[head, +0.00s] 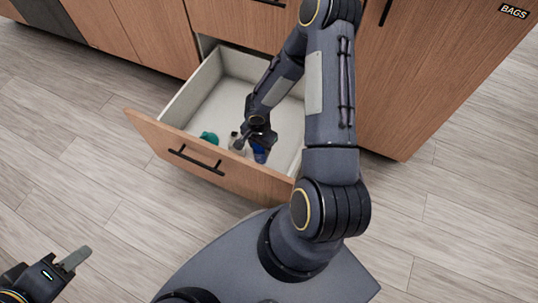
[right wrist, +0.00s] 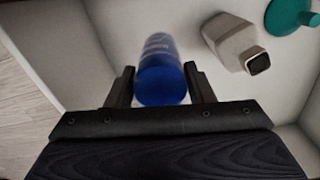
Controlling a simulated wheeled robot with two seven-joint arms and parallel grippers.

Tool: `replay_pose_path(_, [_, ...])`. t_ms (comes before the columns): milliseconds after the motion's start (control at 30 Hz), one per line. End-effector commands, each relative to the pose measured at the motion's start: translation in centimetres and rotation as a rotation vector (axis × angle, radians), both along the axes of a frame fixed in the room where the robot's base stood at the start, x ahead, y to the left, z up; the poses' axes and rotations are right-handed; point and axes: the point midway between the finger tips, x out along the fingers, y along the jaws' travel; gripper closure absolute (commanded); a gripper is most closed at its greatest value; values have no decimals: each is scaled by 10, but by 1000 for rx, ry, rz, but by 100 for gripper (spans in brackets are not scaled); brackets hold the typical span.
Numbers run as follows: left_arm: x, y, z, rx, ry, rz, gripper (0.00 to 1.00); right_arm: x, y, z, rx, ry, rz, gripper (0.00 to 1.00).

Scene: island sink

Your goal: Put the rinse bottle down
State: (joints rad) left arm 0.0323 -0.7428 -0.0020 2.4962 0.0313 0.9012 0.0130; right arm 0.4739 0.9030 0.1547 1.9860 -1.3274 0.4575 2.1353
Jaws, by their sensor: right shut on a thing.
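A blue bottle (head: 260,154), which I take to be the rinse bottle, is inside the open drawer (head: 152,128). My right gripper (head: 249,141) reaches down into the drawer and is shut on this bottle. In the right wrist view the blue bottle (right wrist: 160,76) sits between the two dark fingers of the right gripper (right wrist: 160,88), its rounded blue end towards the camera. Whether the bottle touches the drawer floor is hard to tell. My left gripper (head: 75,259) is at the lower left over the floor, empty, with its opening unclear.
A pale grey bottle-like object (right wrist: 234,42) and a teal round-based object (right wrist: 289,15) lie in the drawer beside the blue bottle. The teal object also shows in the head view (head: 209,137). Wooden cabinet fronts (head: 425,70) flank the drawer. The drawer's back left is clear.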

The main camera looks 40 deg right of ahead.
Motion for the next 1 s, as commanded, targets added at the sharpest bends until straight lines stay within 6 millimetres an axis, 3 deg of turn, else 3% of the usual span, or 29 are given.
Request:
replay_pose_path(33, [0, 0, -7, 0, 0, 0, 64, -5, -6, -14, 1, 3, -3, 82])
replay_pose_path(100, [0, 0, -10, 0, 0, 0, 64, -9, -14, -23, 0, 2, -2, 82])
replay_pose_path(367, [0, 0, -16, 0, 0, 0, 64, -17, -27, -41, 0, 2, -2, 82])
replay_pose_path(600, [0, 0, -29, 0, 0, 0, 64, -18, -30, -73, 1, 1, 1, 82])
replay_pose_path(1000, [0, 0, -33, 0, 0, 0, 64, -17, -30, -76, -1, 0, 1, 82])
